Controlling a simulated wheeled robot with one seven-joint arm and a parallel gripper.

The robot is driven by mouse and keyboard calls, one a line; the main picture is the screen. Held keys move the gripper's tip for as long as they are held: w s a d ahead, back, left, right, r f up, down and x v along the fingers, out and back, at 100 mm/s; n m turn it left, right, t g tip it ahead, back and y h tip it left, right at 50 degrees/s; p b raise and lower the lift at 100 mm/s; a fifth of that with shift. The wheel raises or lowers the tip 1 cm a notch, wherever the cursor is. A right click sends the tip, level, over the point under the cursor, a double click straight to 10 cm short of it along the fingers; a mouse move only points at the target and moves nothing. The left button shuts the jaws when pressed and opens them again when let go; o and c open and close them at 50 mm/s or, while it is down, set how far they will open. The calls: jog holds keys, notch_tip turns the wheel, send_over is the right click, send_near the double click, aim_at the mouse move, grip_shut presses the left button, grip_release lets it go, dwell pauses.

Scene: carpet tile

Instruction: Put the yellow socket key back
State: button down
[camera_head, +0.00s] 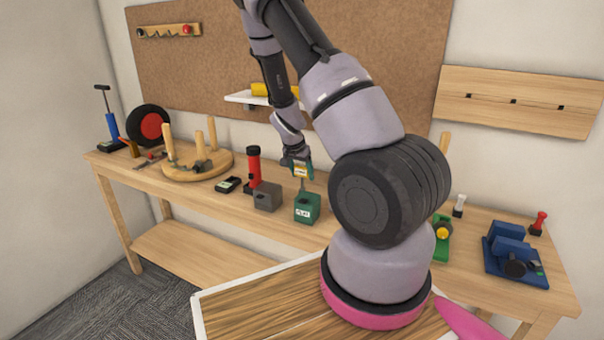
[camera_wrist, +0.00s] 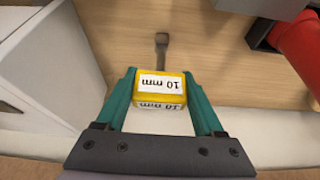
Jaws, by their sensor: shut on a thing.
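My gripper (camera_head: 300,165) is shut on the yellow socket key, whose handle (camera_head: 301,172) shows between the fingers in the head view. The key's shaft points away from the gripper and ends in a dark tip (camera_wrist: 161,40) over the wooden bench. In the head view the key hangs above the bench, close over a green labelled block (camera_head: 307,208); I cannot tell whether they touch.
A red tool (camera_head: 254,167) and grey block (camera_head: 267,196) stand left of the green block. A round wooden stand (camera_head: 195,172) with pegs is farther left. A white shelf (camera_head: 240,97) hangs behind my arm. A slotted wooden board (camera_head: 550,103) is on the right wall. My arm hides mid-bench.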

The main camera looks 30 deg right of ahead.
grip_release()
jog(key=shift+f, duration=0.1)
jog(key=s+a+r+n+t+y, duration=0.15)
jog(key=s+a+r, duration=0.25)
jog(key=r, duration=0.6)
jog(key=s+a+r+y, duration=0.2)
jog(key=s+a+r, duration=0.15)
jog(key=r, duration=0.55)
jog(key=s+a+r+n+y, duration=0.1)
jog(key=s+a+r+y, duration=0.3)
jog(key=r, duration=0.6)
jog(key=s+a+r+n+t+h, duration=0.1)
jog(key=s+a+r+n, duration=0.1)
jog(key=s+r, duration=0.3)
jog(key=s+a+r+n+t+h, duration=0.1)
jog(key=s+r, duration=0.3)
jog(key=s, duration=0.6)
jog(key=shift+s+a+r+n+t, duration=0.3)
jog(key=shift+a+r+n+t, duration=0.1)
jog(key=shift+a+n+t, duration=0.1)
